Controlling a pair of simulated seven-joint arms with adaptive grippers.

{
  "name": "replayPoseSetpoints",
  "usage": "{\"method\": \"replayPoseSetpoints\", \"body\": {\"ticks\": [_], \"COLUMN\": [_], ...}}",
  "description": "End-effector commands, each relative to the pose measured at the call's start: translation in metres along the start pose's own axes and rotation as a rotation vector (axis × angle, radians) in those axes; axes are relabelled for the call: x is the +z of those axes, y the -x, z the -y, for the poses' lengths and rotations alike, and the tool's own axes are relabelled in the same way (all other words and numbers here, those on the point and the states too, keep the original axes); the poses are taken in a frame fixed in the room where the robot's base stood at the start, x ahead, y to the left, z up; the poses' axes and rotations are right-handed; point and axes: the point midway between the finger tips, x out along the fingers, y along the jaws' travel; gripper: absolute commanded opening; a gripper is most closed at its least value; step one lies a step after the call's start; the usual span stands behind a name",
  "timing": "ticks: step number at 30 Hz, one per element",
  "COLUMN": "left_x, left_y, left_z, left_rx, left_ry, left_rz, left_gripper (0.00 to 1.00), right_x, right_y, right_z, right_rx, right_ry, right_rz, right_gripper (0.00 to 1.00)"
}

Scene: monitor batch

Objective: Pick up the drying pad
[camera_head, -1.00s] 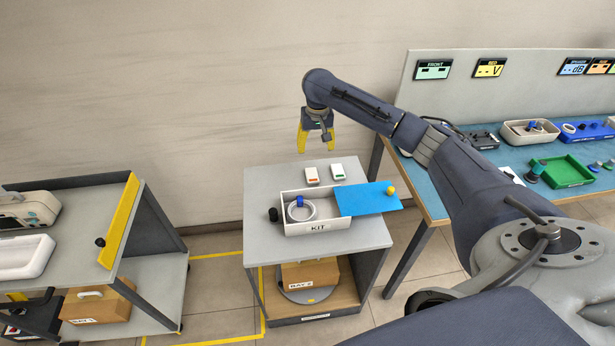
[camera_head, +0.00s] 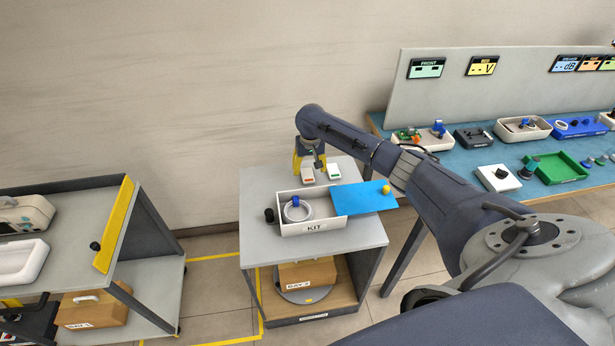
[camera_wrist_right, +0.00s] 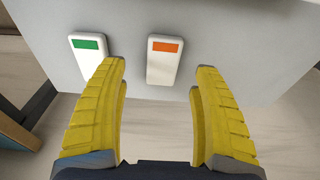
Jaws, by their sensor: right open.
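Two small white pads lie side by side at the back of the grey cart top. One white pad with an orange label (camera_head: 307,178) also shows in the right wrist view (camera_wrist_right: 162,65). The other, with a green label (camera_head: 333,172), is beside it, at the left in the wrist view (camera_wrist_right: 90,58). I cannot tell which is the drying pad. My right gripper (camera_head: 307,165) is above the back of the cart, open and empty, its yellow fingers pointing down. In the wrist view the orange-labelled pad shows between its fingertips (camera_wrist_right: 158,68), apart from them. My left gripper is out of view.
On the cart (camera_head: 262,238), a white KIT tray (camera_head: 316,226) holds a white ring with a blue part. A blue sheet (camera_head: 360,198) with a yellow knob lies at the tray's right. A blue-topped bench (camera_head: 460,166) stands at right, a yellow-edged cart (camera_head: 114,225) at left.

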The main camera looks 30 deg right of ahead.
Motion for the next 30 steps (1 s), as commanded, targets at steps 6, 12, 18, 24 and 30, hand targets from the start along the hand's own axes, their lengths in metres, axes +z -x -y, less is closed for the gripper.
{"method": "replayPoseSetpoints", "body": {"ticks": [6, 12, 18, 24, 30], "left_x": [0.000, 0.000, 0.000, 0.000, 0.000], "left_y": [0.000, 0.000, 0.000, 0.000, 0.000], "left_z": [0.000, 0.000, 0.000, 0.000, 0.000], "left_rx": [0.000, 0.000, 0.000, 0.000, 0.000], "left_ry": [0.000, 0.000, 0.000, 0.000, 0.000], "left_rz": [0.000, 0.000, 0.000, 0.000, 0.000], "left_gripper": [0.45, 0.45, 0.45, 0.45, 0.45], "right_x": [-0.003, -0.004, -0.004, -0.004, -0.004], "right_y": [-0.026, -0.043, -0.047, -0.047, -0.047], "right_z": [0.005, 0.004, 0.004, 0.004, 0.004], "right_rx": [-0.001, 0.000, 0.000, 0.000, 0.000], "right_ry": [-0.001, -0.001, 0.000, 0.000, 0.000], "right_rz": [0.003, 0.002, 0.001, 0.001, 0.001], "right_gripper": [0.67, 0.67, 0.67, 0.62, 0.38]}}
